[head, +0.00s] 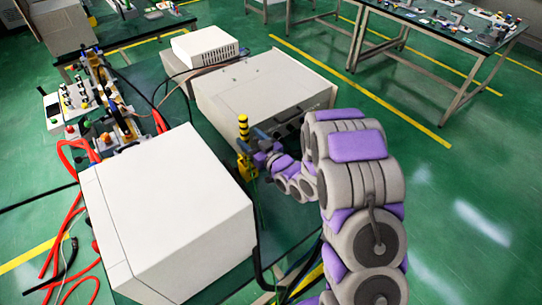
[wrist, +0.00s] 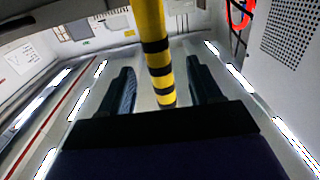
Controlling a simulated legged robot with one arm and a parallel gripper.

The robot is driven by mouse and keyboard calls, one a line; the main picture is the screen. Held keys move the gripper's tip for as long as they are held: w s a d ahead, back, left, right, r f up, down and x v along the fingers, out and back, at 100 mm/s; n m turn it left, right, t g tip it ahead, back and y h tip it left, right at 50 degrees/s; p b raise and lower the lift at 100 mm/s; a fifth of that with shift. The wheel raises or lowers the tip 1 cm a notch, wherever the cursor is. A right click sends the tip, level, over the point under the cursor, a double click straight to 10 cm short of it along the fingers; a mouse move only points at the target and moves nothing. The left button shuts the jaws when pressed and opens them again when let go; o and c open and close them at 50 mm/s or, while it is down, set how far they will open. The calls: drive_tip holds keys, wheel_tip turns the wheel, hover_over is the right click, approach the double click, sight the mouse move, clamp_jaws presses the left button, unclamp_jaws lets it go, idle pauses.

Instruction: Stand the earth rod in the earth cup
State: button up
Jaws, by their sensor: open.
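The earth rod, striped yellow and black (head: 243,128), stands upright between the large white box and the beige cabinet in the head view. In the wrist view the rod (wrist: 154,32) runs down between the two dark fingers. My gripper (wrist: 162,86) is open, with a finger on each side of the rod and visible gaps. In the head view my gripper (head: 258,148) is at the rod, partly covering its middle. A yellow part (head: 246,168) shows just below; I cannot tell whether it is the earth cup. The rod's lower end is hidden.
A large white box (head: 165,210) stands close on the left and a beige cabinet (head: 262,90) behind. Red cables (head: 68,215) lie at far left, and dark cables run near my arm. Green floor on the right (head: 470,190) is clear.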

drive_tip(key=p+v, duration=0.6)
drive_tip(key=v, duration=0.5)
drive_tip(key=shift+s+d, duration=0.25)
drive_tip(key=shift+w, duration=0.1)
